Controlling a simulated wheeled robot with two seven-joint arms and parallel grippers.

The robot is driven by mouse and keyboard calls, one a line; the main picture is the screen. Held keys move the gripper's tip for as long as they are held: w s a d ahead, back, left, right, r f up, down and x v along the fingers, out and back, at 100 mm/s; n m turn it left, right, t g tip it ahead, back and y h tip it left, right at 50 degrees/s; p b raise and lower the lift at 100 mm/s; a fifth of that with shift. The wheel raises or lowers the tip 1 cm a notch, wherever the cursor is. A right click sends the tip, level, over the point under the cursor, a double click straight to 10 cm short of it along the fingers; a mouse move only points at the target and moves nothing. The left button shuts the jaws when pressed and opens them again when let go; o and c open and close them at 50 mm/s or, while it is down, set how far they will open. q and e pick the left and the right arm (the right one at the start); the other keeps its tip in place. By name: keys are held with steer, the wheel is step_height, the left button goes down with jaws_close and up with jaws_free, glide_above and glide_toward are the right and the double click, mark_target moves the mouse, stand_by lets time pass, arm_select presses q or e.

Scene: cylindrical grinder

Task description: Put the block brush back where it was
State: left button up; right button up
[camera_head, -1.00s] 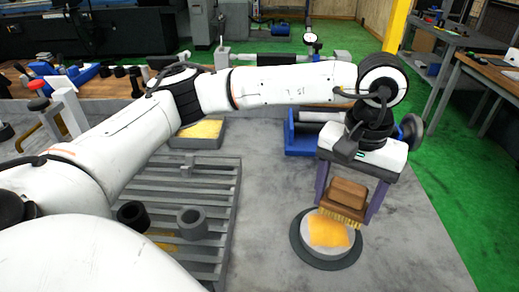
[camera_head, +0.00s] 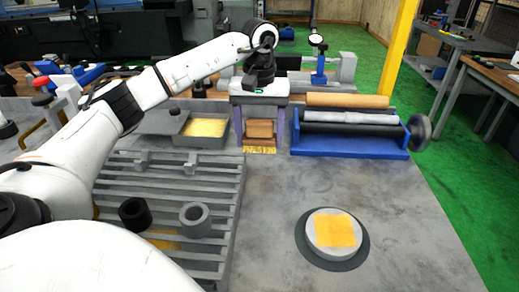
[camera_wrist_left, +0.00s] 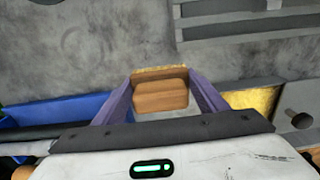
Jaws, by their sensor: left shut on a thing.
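The block brush (camera_head: 260,131) has a brown wooden block and yellow bristles pointing down. My left gripper (camera_head: 260,134) is shut on it and holds it upright, between a grey tray and a blue roll stand. The left wrist view also shows the brush (camera_wrist_left: 160,97) between the two purple fingers. Whether the bristles touch the table is hard to tell. A round grey disc with a yellow patch (camera_head: 333,233) sits at the front right, apart from the brush. My right gripper does not show.
The grey tray (camera_head: 178,138) with yellow contents is left of the brush. The blue stand (camera_head: 350,150) with rolls is on its right. A slatted grey rack (camera_head: 215,245) carries dark and grey rings. Grey table between rack and disc is clear.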

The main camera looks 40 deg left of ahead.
mark_target(260, 149)
arm_select(q)
steer(key=shift+f, duration=2)
steer(key=shift+f, duration=0.1)
steer(key=o, duration=1)
steer(key=shift+f, duration=0.1)
step_height(260, 149, up, 12)
steer(key=shift+r, duration=0.2)
